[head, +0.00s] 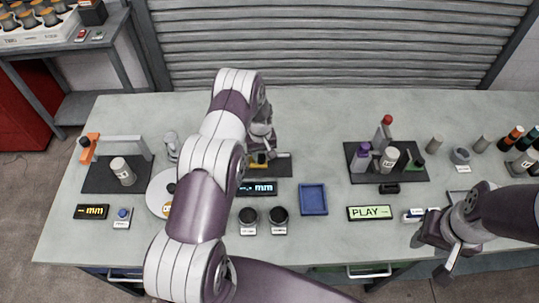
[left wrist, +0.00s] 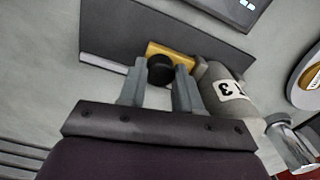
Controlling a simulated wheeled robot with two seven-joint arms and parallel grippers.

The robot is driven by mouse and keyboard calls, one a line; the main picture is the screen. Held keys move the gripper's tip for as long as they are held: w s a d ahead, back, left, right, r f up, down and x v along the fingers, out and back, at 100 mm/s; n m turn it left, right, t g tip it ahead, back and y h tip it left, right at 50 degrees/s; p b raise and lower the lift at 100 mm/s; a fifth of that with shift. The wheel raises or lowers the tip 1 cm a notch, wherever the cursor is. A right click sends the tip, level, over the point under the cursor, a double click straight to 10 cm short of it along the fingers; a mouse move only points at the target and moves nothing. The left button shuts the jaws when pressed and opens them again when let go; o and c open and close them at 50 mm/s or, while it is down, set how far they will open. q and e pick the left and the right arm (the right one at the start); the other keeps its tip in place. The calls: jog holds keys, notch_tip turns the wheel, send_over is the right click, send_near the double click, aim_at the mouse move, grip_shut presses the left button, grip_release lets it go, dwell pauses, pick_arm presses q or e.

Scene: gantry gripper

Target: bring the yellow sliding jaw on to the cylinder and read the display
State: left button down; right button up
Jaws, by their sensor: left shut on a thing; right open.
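The yellow sliding jaw (head: 260,158) is on the middle fixture's dark base plate (head: 283,168); in the left wrist view the jaw (left wrist: 172,52) carries a black knob (left wrist: 160,70). My left gripper (head: 262,148) reaches down over it, its fingers (left wrist: 158,85) shut on the knob. A grey cylinder (left wrist: 225,85) marked 3 lies close beside the jaw in the left wrist view; I cannot tell whether they touch. My arm hides it in the head view. The display (head: 258,188) shows blue dashes and "mm". My right gripper (head: 446,258) is open and empty at the front right.
A left fixture has an orange jaw (head: 89,148), a cylinder (head: 122,171) and an orange "mm" display (head: 92,211). Black knobs (head: 248,216), a blue tray (head: 313,199) and a PLAY display (head: 370,213) stand near the front. A dark tray (head: 418,176) holds several items.

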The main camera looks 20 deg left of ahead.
aim_at(261, 157)
pick_arm(q)
jog(key=c, duration=0.8)
grip_release()
notch_tip(261, 157, up, 13)
jog(key=b, duration=0.3)
jog(key=shift+f, duration=0.15)
